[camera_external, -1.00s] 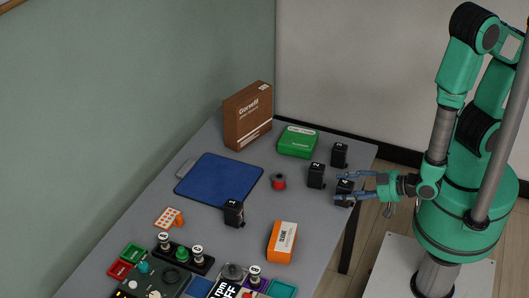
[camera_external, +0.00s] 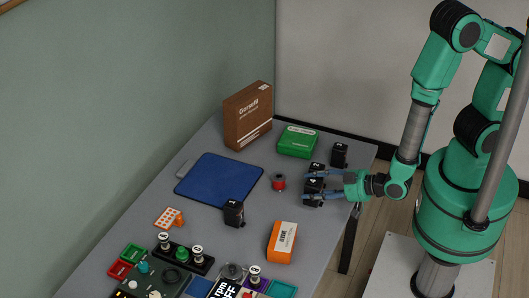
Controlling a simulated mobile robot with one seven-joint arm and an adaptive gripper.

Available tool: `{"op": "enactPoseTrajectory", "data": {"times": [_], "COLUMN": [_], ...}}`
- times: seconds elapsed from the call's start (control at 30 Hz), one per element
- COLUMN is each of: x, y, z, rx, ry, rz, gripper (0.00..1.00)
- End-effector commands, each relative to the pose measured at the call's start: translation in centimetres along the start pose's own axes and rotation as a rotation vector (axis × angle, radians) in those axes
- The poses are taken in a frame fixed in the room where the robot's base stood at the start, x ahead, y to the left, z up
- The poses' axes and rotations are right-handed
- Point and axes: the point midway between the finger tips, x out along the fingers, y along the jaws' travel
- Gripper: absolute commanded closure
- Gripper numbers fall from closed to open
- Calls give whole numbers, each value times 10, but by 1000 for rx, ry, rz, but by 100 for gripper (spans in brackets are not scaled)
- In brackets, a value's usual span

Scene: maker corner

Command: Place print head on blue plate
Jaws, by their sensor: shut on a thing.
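The blue plate (camera_external: 219,182) lies flat and bare on the grey table, with a grey tab at its left corner. My gripper (camera_external: 318,194) is shut on a black print head marked 4 (camera_external: 313,184), to the right of the plate and apart from it. The held print head partly hides another black print head marked 2 (camera_external: 317,167) behind it. Another stands at the back right (camera_external: 339,154). A further one marked 1 (camera_external: 233,213) stands just in front of the plate. I cannot tell how high the held one is above the table.
A small red spool (camera_external: 278,182) stands between the plate and my gripper. An orange box (camera_external: 282,242) lies in front. A brown box (camera_external: 247,115) and a green box (camera_external: 297,141) stand at the back. Control panels (camera_external: 165,278) fill the near end of the grey table (camera_external: 205,233).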

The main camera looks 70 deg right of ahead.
Motion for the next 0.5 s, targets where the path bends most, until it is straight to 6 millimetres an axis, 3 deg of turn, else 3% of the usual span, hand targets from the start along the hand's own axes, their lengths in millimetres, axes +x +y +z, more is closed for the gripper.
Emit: {"op": "enactPoseTrajectory", "data": {"times": [0.27,0.5], "x": [75,139], "y": [-11,-4], "z": [-44,-82], "rx": [4,3], "ry": [1,1], "rz": [4,5], "gripper": [82,82]}}
